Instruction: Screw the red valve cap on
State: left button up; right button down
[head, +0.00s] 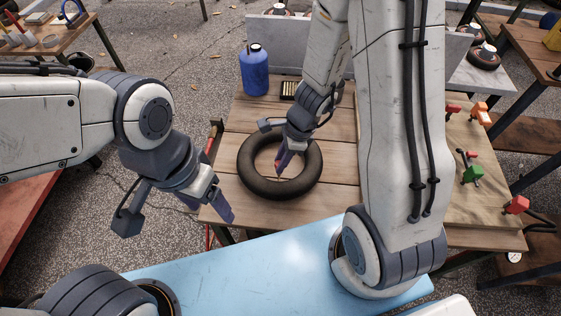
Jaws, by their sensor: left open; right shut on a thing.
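A black tyre-like ring (248,178) lies flat on the wooden table. My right gripper (281,168) reaches down into the ring's open middle from above. It is shut on a small red piece, which looks like the red valve cap (279,164); its fingers hide most of it. I cannot make out the valve stem, nor whether the cap touches it. My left gripper (208,208) is open and empty at the table's front left corner, apart from the ring.
A red-handled tool (211,138) lies at the table's left edge. Red, orange and green fittings (470,172) are at the right. Bare planks (330,195) show beside the ring.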

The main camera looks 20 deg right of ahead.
jog(key=shift+m, duration=0.4)
jog(key=shift+f+m+t+b, duration=0.15)
jog(key=shift+m+t+b, duration=0.25)
jog(key=shift+m+b, duration=0.5)
jog(key=shift+s+m, duration=0.1)
jog(key=shift+m, duration=0.6)
jog(key=shift+m+t+h+b, duration=0.3)
jog(key=shift+m+b, duration=0.1)
jog(key=shift+m, duration=1.2)
jog(key=shift+b, duration=0.3)
